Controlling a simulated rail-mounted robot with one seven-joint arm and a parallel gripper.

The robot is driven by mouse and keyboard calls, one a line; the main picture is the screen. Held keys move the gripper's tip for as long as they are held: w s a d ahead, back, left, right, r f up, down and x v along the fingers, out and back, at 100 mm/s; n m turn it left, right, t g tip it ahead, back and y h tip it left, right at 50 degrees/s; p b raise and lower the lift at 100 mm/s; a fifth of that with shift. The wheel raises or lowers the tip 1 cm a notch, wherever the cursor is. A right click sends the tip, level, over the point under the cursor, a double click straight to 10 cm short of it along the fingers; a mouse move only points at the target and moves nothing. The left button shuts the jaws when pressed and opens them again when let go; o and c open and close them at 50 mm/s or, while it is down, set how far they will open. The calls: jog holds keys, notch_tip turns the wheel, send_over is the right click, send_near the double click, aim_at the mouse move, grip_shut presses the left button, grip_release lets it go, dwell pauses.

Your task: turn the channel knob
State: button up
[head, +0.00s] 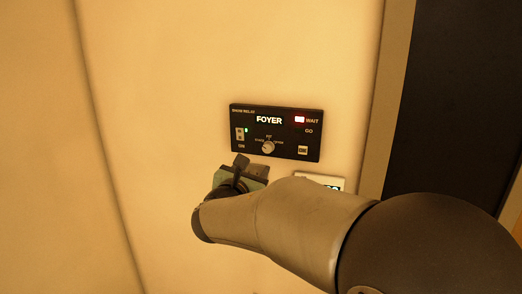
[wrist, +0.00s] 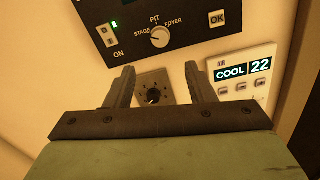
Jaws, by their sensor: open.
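The channel knob (head: 268,147) is a small pale round knob at the bottom middle of a black relay panel (head: 288,132) on the wall. Labels STAGE, PIT and FOYER surround it. The panel's display reads FOYER and a red WAIT light is lit. In the head view my arm covers the wall below the panel.
A switch (wrist: 109,35) marked ON with a green light is left of the knob, and an OK button (wrist: 217,19) is right. Below is a small grey dial plate (wrist: 154,88), seen between my fingers. A white COOL 22 thermostat (wrist: 242,78) is at right.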

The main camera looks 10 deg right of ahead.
aim_at(267, 150)
jog(key=p+x, duration=0.2)
jog(key=x, duration=0.9)
jog(key=c, duration=1)
